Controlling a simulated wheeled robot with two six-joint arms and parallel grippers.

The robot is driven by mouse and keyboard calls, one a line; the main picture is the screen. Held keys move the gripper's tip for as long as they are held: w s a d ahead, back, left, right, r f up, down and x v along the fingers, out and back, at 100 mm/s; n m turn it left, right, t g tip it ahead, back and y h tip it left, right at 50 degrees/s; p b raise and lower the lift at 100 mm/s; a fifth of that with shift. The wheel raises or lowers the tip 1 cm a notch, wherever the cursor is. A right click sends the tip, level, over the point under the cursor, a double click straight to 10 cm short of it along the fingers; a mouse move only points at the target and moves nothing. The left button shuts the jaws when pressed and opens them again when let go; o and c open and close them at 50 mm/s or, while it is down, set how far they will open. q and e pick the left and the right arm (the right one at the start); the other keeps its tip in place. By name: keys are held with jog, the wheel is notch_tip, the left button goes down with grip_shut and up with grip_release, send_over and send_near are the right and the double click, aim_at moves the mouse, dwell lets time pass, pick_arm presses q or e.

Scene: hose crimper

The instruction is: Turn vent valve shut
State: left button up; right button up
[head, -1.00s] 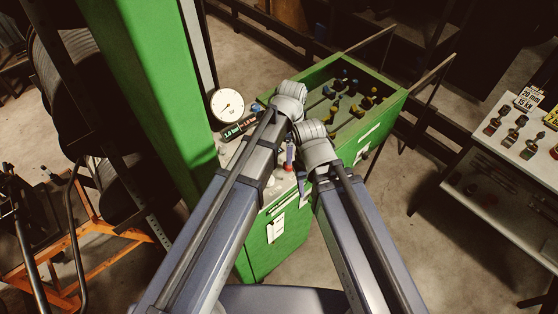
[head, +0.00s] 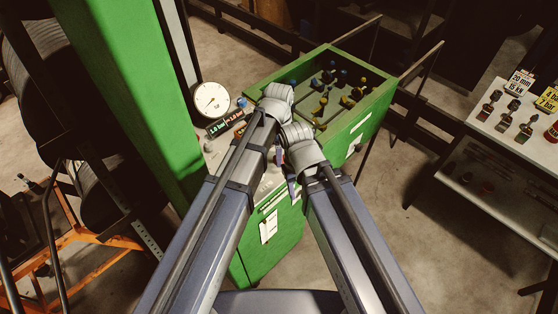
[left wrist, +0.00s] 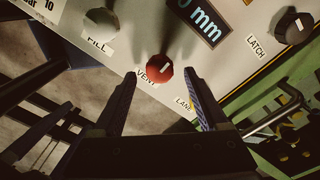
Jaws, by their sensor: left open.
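In the head view the left wrist (head: 277,97) hides the knob and most of the panel. My right arm ends close beside it, and a small bluish piece of a finger (head: 292,182) shows below; its jaws are otherwise hidden.
Grey FILL (left wrist: 100,22) and dark LATCH (left wrist: 292,28) knobs flank the vent knob. A gauge (head: 212,99) stands by the green column (head: 115,90). A green-edged tray (head: 372,106) of fittings lies beyond my wrists. A white bench (head: 497,218) stands right; open floor lies between.

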pick_arm(q)
notch_tip(320, 180, down, 2)
jog(key=shift+b, duration=0.55)
jog(key=shift+c, duration=0.2)
grip_shut()
